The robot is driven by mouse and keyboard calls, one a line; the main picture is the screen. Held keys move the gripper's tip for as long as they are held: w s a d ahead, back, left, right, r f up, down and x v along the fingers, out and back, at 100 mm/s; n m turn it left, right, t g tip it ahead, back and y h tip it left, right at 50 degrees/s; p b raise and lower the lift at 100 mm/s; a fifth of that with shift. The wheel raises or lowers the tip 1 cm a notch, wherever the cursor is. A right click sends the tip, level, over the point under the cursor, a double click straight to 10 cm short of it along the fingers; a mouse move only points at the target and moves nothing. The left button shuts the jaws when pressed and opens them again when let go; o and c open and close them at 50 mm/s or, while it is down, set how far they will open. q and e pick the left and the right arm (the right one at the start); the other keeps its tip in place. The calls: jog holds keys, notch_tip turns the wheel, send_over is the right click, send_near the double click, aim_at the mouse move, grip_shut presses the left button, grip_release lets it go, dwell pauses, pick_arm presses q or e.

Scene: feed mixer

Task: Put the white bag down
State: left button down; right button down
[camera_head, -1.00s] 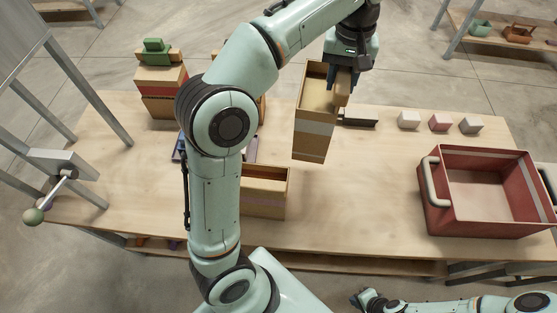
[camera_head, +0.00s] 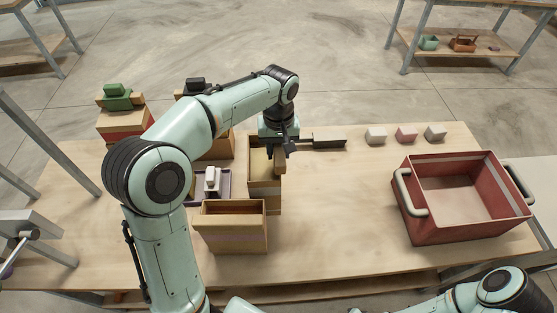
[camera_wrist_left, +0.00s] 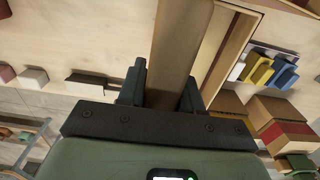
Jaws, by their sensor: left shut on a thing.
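The white bag is a tan, open-topped bag (camera_head: 264,190) with a pale band, upright near the middle of the table. My left gripper (camera_head: 280,150) is shut on the tan handle piece at its right side, and the arm reaches over from the left. In the left wrist view the held tan piece (camera_wrist_left: 182,50) runs between the fingers, with the bag's open top beside it. Whether the bag's base touches the table is hard to tell, as another bag partly hides it. My right arm lies at the bottom right; its gripper is at the frame's edge, barely visible.
A tan bag (camera_head: 232,232) stands in front of the held one. A dark tray (camera_head: 222,182) lies to the left. A red bin (camera_head: 450,222) stands at the right, with small blocks (camera_head: 406,134) behind it. The table (camera_head: 335,205) between is clear.

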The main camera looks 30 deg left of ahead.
pick_arm(q)
jog(key=shift+w+f, duration=0.15)
jog(key=shift+f, duration=1.95)
pick_arm(e)
jog(key=shift+s+f, duration=0.25)
jog(key=shift+f, duration=0.05)
pick_arm(q)
jog(key=shift+f+b, duration=0.15)
jog(key=shift+b, duration=0.15)
pick_arm(e)
jog(key=shift+f, duration=0.1)
pick_arm(q)
jog(key=c, duration=0.8)
grip_release()
jog(key=shift+f, duration=0.1)
pick_arm(e)
jog(key=shift+s, duration=0.1)
pick_arm(q)
jog(key=shift+o, duration=0.2)
notch_tip(320, 180, up, 11)
jog(key=shift+r+p, duration=0.15)
jog(key=shift+p, duration=0.8)
jog(key=shift+r, duration=0.5)
pick_arm(e)
jog(key=w+r, duration=0.2)
jog(key=w, duration=0.1)
jog(key=shift+r, duration=0.3)
